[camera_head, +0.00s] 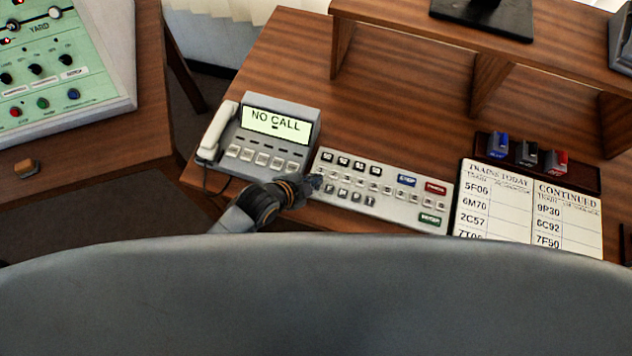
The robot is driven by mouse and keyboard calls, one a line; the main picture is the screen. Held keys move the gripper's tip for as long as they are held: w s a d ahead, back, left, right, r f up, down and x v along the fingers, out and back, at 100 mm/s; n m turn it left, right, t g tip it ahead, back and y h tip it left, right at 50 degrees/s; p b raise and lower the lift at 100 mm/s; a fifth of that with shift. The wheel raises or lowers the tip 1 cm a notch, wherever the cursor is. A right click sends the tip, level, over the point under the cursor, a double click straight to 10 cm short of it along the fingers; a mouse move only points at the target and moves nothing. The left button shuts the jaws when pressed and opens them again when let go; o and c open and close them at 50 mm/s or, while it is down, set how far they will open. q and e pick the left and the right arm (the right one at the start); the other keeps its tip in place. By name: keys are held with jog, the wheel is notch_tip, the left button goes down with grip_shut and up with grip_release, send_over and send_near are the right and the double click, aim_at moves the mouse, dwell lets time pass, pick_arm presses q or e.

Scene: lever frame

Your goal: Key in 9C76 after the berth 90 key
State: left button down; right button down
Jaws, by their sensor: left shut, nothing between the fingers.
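The keypad panel (372,186) lies on the wooden desk. It has dark keys along its top left, rows of small light keys, and blue (407,180), red (436,188) and green (430,219) keys at its right. Its lettering is too small to read, so I cannot pick out the berth 90 key. My left gripper (312,184) is shut and empty at the panel's left end, covering part of it. I cannot tell whether it touches a key. My right gripper is not in view.
A phone unit (277,121) reading "NO CALL" stands left of the panel. A trains list (528,208) lies to the right, below a tray of blue, black and red blocks (527,153). A raised shelf (420,43) spans the back. A grey chair back (330,295) fills the foreground.

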pick_arm(q)
jog(key=shift+f, duration=0.1)
dwell(0.3)
jog(key=shift+f, duration=0.3)
jog(key=shift+f+b, duration=0.3)
jog(key=shift+f, duration=0.1)
dwell(0.7)
jog(key=shift+r, duration=0.1)
jog(key=shift+r+p, duration=0.75)
jog(key=shift+p, duration=0.2)
jog(key=v, duration=1.2)
